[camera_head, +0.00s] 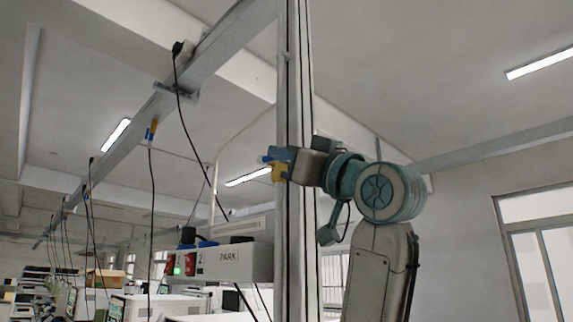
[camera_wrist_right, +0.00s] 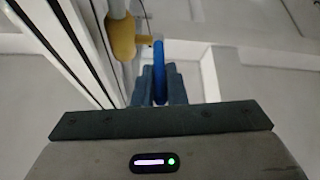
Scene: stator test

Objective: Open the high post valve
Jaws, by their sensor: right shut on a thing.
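The high post valve has a yellow body (camera_head: 278,174) on the upright post (camera_head: 297,90) and a blue handle (camera_head: 266,159). In the right wrist view the yellow body (camera_wrist_right: 122,38) is at the upper left, with the blue handle (camera_wrist_right: 159,62) beside it, seen edge-on. My right gripper (camera_head: 281,157) reaches in from the right across the post. In the wrist view its fingers (camera_wrist_right: 160,90) are shut with the blue handle between them. The fingers partly hide the handle. My left gripper is not in view.
Black cables hang from an overhead beam (camera_head: 225,38) at left. Open air lies right of my right arm.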

